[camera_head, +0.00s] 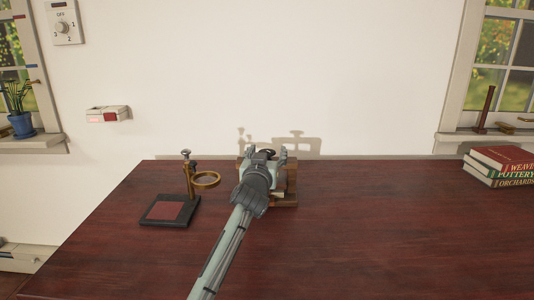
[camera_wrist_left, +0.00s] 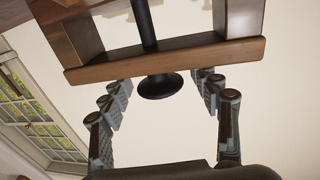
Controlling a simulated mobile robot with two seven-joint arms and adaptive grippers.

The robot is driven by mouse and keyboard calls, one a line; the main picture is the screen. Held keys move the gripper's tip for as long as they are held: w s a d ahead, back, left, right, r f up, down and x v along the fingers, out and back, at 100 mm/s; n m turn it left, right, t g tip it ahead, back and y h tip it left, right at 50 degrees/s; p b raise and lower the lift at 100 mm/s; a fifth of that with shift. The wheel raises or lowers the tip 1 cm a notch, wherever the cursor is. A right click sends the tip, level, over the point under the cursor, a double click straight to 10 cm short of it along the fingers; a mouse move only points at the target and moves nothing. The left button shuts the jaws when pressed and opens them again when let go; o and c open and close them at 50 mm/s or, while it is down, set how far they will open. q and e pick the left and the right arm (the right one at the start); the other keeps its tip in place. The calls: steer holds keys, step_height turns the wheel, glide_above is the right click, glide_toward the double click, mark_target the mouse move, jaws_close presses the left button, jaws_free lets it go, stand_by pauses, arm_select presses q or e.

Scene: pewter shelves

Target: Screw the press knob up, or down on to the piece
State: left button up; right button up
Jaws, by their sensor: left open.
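The wooden press (camera_head: 291,188) stands near the back edge of the table, mostly hidden behind my left gripper in the head view. In the left wrist view its brown crossbar (camera_wrist_left: 215,53) spans the top, with a dark screw (camera_wrist_left: 144,22) passing through it. The round black press knob (camera_wrist_left: 160,87) is at the screw's end. My left gripper (camera_head: 263,157) is open, with its fingers on both sides of the knob and a gap on each side. The piece under the press cannot be made out. My right gripper is not in view.
A magnifier stand with a brass ring (camera_head: 206,180) and a dark base (camera_head: 184,218) stands left of the press. Several books (camera_head: 499,167) are stacked at the far right. The table (camera_head: 390,220) is clear between press and books. A wall dial (camera_head: 63,27) hangs at upper left.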

mark_target(267, 151)
arm_select(q)
step_height(267, 151, up, 10)
stand_by(0.6)
